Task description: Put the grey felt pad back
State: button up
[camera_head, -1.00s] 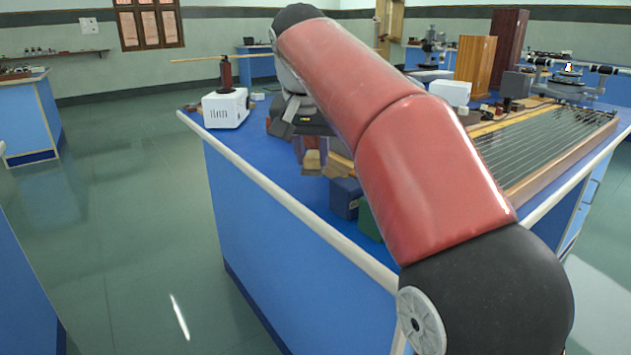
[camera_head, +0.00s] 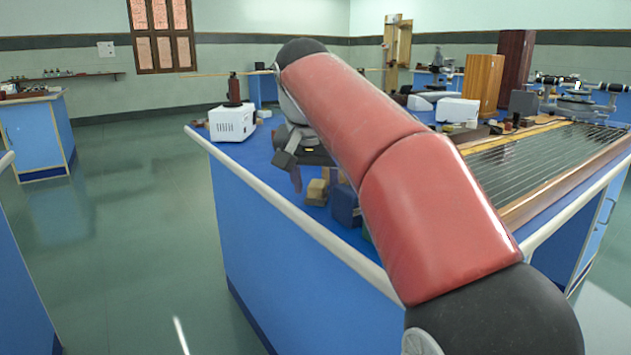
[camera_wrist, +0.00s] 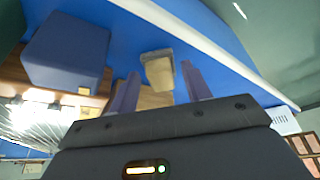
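I cannot make out a grey felt pad for certain. A small tan block (camera_wrist: 159,74) with a greyish edge lies on the blue bench top, beyond and between my fingertips in the wrist view; the tan block also shows in the head view (camera_head: 316,192). My gripper (camera_wrist: 160,72) is open, its two purplish fingers apart with nothing seen held between them.
A dark blue block (camera_head: 345,206) stands right of the tan block and also shows in the wrist view (camera_wrist: 66,52). A white instrument box (camera_head: 232,123) is at the far left corner. A wired wooden frame (camera_head: 540,165) fills the right. The bench's pale edge (camera_head: 290,212) runs close by.

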jog(key=shift+r, duration=0.1)
jog(key=p+v, duration=0.5)
jog(key=v, duration=0.7)
jog(key=shift+w+r, duration=0.1)
